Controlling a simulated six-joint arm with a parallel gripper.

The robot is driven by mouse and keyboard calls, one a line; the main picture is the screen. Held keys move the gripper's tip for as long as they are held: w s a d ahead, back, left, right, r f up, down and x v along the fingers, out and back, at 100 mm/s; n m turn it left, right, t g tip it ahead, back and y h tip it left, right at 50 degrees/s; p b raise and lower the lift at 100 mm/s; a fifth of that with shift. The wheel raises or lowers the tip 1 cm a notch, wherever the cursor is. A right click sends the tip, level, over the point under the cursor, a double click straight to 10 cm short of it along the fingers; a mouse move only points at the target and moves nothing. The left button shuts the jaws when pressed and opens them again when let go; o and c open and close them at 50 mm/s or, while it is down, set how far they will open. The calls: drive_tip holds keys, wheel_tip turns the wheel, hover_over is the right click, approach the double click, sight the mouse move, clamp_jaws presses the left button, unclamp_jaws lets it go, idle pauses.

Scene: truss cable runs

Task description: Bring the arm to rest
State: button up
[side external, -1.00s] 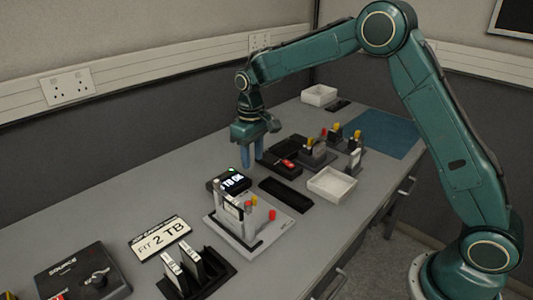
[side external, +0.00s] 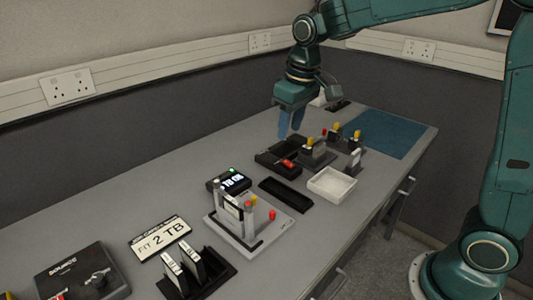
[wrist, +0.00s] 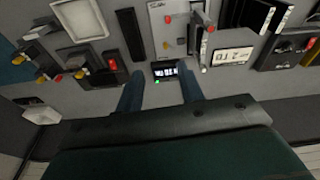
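My gripper (side external: 290,126) hangs above the bench, behind the black tray with the red-handled tool. Its two blue fingers are apart with nothing between them, as the wrist view also shows (wrist: 160,82). The arm is raised and bent, its upper links running out of the top of the side view. The fingertips appear clear of everything below.
A grey fixture (side external: 262,222) stands by a small display (side external: 233,181) with a lit green lamp. A white tray (side external: 331,185), black tray (side external: 285,194), card rack (side external: 194,271), sign (side external: 160,240) and source box (side external: 82,272) sit around. The blue mat (side external: 385,134) is clear.

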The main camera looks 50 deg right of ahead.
drive_tip(key=s+d+r+m+t, duration=0.1)
drive_tip(key=s+r+t, duration=0.1)
drive_tip(key=s, duration=2.1)
drive_tip(key=shift+s+t, duration=0.15)
drive_tip(key=shift+t, duration=0.65)
drive_tip(key=shift+d+r, duration=0.1)
